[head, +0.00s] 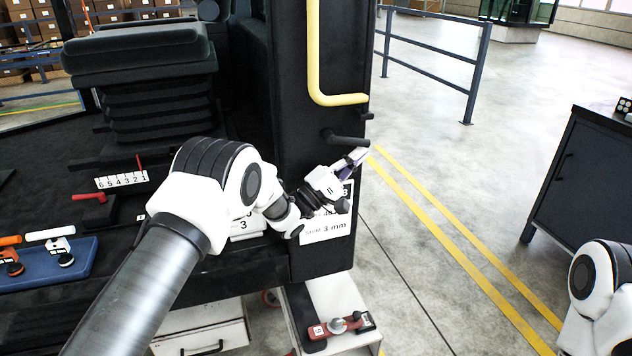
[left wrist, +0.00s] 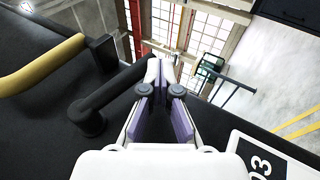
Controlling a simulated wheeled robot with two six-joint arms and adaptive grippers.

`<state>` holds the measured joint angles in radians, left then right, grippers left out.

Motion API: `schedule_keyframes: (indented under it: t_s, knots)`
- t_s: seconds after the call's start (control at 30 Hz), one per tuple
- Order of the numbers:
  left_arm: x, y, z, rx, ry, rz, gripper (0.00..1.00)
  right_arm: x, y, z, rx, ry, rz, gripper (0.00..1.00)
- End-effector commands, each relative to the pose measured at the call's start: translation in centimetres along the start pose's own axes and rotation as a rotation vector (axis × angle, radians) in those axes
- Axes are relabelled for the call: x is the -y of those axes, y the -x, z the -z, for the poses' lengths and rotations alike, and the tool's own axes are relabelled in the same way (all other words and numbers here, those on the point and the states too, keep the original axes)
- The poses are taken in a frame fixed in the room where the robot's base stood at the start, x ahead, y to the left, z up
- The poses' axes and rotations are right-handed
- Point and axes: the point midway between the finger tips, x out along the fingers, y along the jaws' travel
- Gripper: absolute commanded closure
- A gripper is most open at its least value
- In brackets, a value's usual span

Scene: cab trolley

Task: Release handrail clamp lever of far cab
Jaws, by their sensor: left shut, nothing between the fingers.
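The yellow handrail (head: 314,55) runs down the dark cab pillar and bends right at its foot. It also shows in the left wrist view (left wrist: 40,65). Just below it the black clamp lever (head: 345,139) sticks out to the right. In the left wrist view the lever (left wrist: 112,95) slants up from its round pivot, left of the fingers. My left gripper (head: 356,157) is shut and empty, just below the lever. In the left wrist view its fingertips (left wrist: 163,88) are close beside the lever's outer end; contact cannot be told. My right gripper is out of view.
A white label sheet (head: 328,228) is on the pillar behind my left wrist. A black seat (head: 140,70) and a blue tray (head: 45,262) are at the left. A dark cabinet (head: 580,180) stands at the right. The floor between pillar and cabinet is clear.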

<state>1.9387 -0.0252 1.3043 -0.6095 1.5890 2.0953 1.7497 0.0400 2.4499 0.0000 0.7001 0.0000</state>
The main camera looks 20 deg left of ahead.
Motion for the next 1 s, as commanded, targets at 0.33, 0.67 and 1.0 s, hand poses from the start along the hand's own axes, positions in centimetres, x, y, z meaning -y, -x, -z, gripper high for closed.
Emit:
schedule_keyframes:
  t_s: [0.33,0.67,1.0]
  knots:
    - [-0.7,-1.3,-0.3,0.002,-0.001,0.001,1.00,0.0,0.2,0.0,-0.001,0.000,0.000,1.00]
    - [-0.8,-1.5,-0.3,0.002,-0.001,0.001,1.00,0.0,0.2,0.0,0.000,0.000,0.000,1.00]
    - [-0.7,-1.4,-0.3,0.001,-0.001,0.002,1.00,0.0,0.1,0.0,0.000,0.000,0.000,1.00]
